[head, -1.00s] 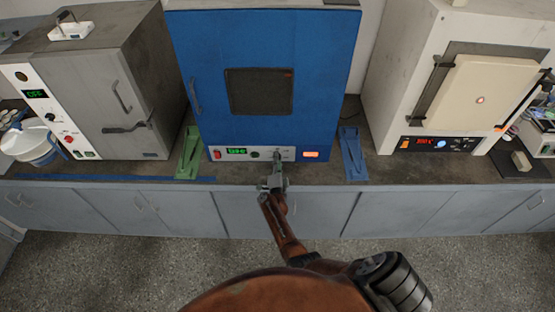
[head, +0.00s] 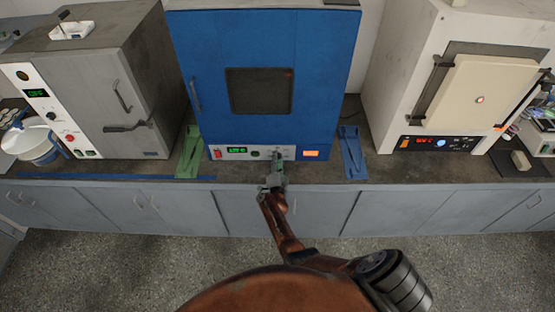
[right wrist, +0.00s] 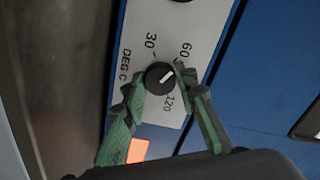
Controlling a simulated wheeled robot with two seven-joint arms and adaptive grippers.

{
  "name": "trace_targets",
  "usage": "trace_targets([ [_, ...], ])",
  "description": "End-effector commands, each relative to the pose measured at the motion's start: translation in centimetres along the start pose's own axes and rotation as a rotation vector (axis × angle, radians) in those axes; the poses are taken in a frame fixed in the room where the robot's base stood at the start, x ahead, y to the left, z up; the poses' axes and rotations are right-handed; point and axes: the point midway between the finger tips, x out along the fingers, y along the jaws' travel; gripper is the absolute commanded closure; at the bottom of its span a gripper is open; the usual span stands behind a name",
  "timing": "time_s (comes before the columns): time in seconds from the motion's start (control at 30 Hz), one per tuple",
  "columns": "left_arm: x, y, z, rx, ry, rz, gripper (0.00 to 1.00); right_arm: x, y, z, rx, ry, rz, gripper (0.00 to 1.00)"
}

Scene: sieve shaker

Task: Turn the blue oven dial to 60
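The blue oven (head: 215,60) stands in the middle of the bench, with a pale control panel along its bottom edge. In the right wrist view its dial (right wrist: 157,84) is a round black knob with a white pointer line. The line points up and right, roughly toward the printed 60. The marks 30, 60 and 120 show around it. My right gripper (right wrist: 161,77) has one green-padded finger on each side of the knob, with narrow gaps seeming to show. In the head view my right gripper (head: 277,160) is at the panel and partly hides the dial. My left gripper is out of view.
A grey oven (head: 130,90) stands left and a white furnace (head: 400,75) right.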

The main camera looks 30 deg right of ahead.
Motion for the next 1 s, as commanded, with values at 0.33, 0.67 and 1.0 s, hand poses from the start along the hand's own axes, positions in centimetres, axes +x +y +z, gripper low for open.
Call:
trace_targets([
  [0.33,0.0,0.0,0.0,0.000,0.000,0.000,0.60,0.0,0.0,0.1,0.001,-0.001,0.001,0.55],
  [0.67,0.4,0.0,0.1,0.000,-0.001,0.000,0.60,0.0,0.1,0.0,0.086,0.000,-0.001,0.55],
  [1.0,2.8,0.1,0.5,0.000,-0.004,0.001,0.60,0.0,0.4,0.1,0.722,0.000,-0.002,0.55],
])
